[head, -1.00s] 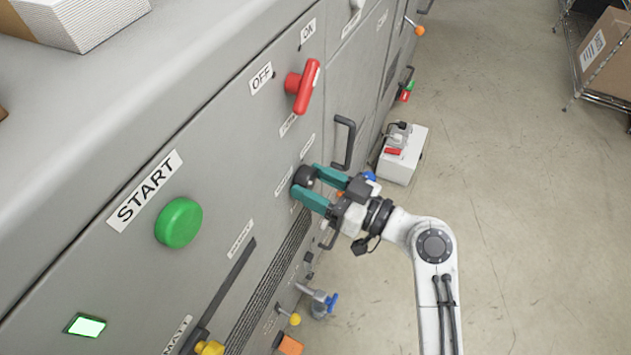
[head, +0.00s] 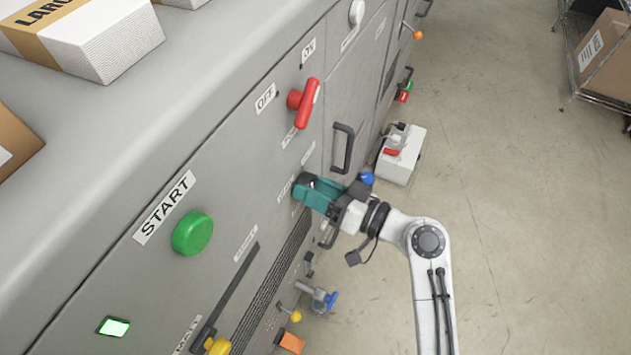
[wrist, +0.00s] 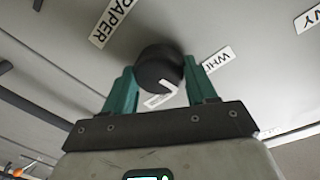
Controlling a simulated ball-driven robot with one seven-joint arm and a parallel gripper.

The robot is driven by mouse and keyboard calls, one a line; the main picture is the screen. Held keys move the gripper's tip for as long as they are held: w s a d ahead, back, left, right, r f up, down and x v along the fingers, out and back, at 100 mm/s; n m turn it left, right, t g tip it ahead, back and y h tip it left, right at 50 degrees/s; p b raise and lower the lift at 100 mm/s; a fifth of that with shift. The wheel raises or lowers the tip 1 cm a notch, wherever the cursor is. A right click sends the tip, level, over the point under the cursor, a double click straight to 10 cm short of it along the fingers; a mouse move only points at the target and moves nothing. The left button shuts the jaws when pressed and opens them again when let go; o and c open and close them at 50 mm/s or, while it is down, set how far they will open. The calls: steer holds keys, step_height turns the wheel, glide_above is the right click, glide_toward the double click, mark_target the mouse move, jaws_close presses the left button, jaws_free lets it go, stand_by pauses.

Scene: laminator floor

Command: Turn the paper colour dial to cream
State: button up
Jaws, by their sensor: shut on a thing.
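The paper colour dial is a round black knob (wrist: 160,62) on the grey machine panel. A white pointer mark shows on its face in the wrist view. A label beginning "WHI" (wrist: 218,60) is right of it and a label reading "PAPER" (wrist: 112,20) is above left. No cream label is readable. My gripper (head: 304,187) has teal fingers. It is shut on the dial, with one finger on either side in the wrist view (wrist: 160,82). In the head view the fingers hide most of the dial.
A red OFF/ON lever (head: 307,103) sits above the dial and a dark handle (head: 343,148) to its upper right. A green START button (head: 192,233) is lower left. A white box (head: 402,155) stands on the floor beyond my gripper.

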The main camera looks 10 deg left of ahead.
steer(key=m+p, duration=0.4)
steer(key=m, duration=0.1)
steer(key=shift+w+d+r+g, duration=0.1)
steer(key=shift+r+g, duration=0.05)
steer(key=shift+g, duration=0.15)
steer(key=shift+m+p, duration=1.25)
steer(key=shift+m, duration=0.35)
steer(key=shift+f+m, duration=0.2)
steer(key=shift+m, duration=0.1)
steer(key=o, duration=1.1)
steer(key=shift+c, duration=0.2)
steer(key=v, duration=1)
steer(key=shift+d+r, duration=0.2)
steer(key=shift+d, duration=0.2)
